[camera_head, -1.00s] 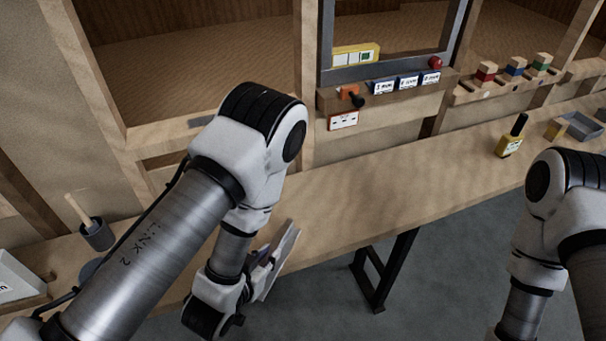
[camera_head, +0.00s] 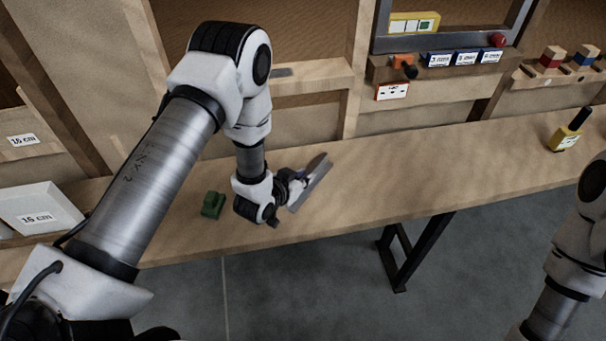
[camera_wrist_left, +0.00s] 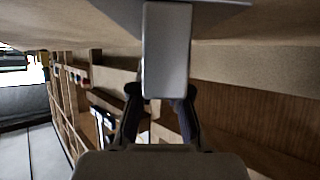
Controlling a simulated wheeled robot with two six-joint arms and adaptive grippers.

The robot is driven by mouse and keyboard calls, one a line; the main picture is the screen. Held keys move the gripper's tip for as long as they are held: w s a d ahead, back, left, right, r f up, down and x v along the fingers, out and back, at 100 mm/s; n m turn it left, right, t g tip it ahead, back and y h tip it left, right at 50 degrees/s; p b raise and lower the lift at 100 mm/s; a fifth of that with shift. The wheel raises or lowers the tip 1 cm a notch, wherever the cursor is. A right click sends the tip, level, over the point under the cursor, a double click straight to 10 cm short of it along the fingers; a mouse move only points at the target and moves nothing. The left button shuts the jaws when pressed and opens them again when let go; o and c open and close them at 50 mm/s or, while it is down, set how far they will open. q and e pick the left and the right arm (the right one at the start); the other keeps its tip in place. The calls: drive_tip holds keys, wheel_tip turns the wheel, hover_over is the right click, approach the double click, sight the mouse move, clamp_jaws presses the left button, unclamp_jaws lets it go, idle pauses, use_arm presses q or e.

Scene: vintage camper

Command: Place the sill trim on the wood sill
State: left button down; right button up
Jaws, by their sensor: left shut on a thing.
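My left gripper (camera_head: 284,187) is shut on a thin grey angled piece, which I take to be the sill trim (camera_head: 314,183). It is held tilted above the wooden bench. In the left wrist view the grey trim (camera_wrist_left: 166,45) extends up from between the two dark fingers (camera_wrist_left: 160,100). A wood ledge under the left window opening, likely the wood sill (camera_head: 318,76), lies behind and above the gripper. My forearm hides part of that ledge. My right arm shows at the right edge, but its gripper is out of the frame.
The wooden bench (camera_head: 400,165) is mostly clear in the middle. A green block (camera_head: 212,205) lies left of the gripper. A switch panel (camera_head: 440,62) is behind.

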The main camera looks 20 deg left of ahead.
use_arm(q)
drive_tip(key=shift+f, duration=0.1)
drive_tip(key=c, duration=1.1)
unclamp_jaws()
drive_tip(key=shift+c, duration=0.2)
